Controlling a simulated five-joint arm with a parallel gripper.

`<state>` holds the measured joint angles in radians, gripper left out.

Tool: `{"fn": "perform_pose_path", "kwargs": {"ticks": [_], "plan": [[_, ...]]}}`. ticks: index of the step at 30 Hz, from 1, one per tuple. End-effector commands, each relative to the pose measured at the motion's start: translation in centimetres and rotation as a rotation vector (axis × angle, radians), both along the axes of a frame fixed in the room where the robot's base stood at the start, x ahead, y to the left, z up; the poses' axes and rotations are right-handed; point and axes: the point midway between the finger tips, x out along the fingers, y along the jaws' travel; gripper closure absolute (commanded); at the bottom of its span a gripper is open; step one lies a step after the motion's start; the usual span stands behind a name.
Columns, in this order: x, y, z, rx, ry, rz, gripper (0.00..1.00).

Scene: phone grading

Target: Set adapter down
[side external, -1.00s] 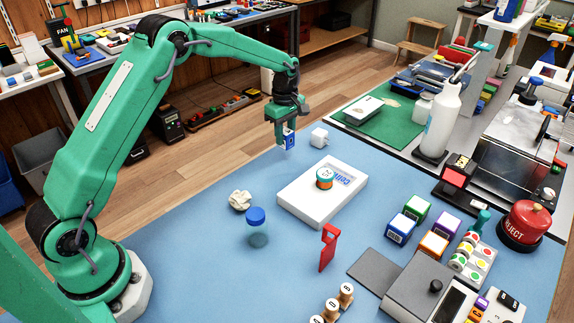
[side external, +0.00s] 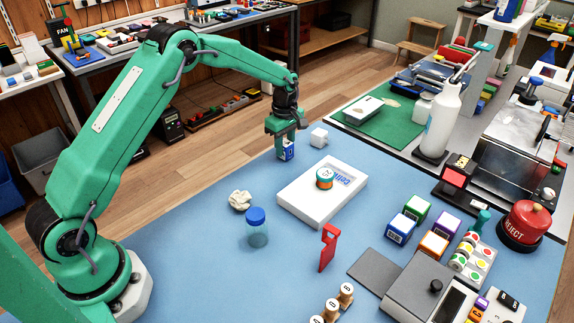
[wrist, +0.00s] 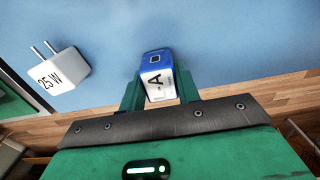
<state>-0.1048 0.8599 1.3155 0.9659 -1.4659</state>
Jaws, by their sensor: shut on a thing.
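My gripper (side external: 286,146) is low over the far edge of the blue mat (side external: 200,240). It is shut on a small blue-and-white block (side external: 287,153), with one finger on each side. In the wrist view the block (wrist: 158,76) shows a blue top and a white label ending in "L-A". Its base is at or just above the mat; I cannot tell whether it touches. A white two-pin plug adapter (side external: 319,137) marked "25 W" lies on the mat just right of my gripper. It also shows at the left of the wrist view (wrist: 60,75), apart from the fingers.
A white box (side external: 300,204) with an orange-and-teal roll (side external: 324,178) on it lies nearer the middle. A crumpled paper (side external: 240,200), a blue-lidded jar (side external: 257,230) and a red stand (side external: 328,247) are around it. Coloured blocks (side external: 401,228) stand at right. The mat's left-front is clear.

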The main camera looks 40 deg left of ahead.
Motion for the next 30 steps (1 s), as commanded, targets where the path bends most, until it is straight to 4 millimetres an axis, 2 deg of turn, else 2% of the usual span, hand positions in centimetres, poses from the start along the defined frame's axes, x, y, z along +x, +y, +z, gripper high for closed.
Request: {"fn": "perform_pose_path", "kwargs": {"ticks": [5, 6, 8, 9, 22, 30], "plan": [[0.0, 0.0, -0.3, 0.0, 0.001, 0.0, 0.9], [0.0, 0.0, -0.3, 0.0, 0.0, 0.0, 0.6], [0.0, 0.0, -0.3, 0.0, 0.001, 0.0, 0.48], [0.0, 0.0, -0.3, 0.0, 0.001, 0.0, 0.46], [0.0, 0.0, 0.2, 0.0, -0.001, 0.0, 0.46], [0.0, 0.0, 2.9, 0.0, -0.002, 0.0, 0.46]]}}
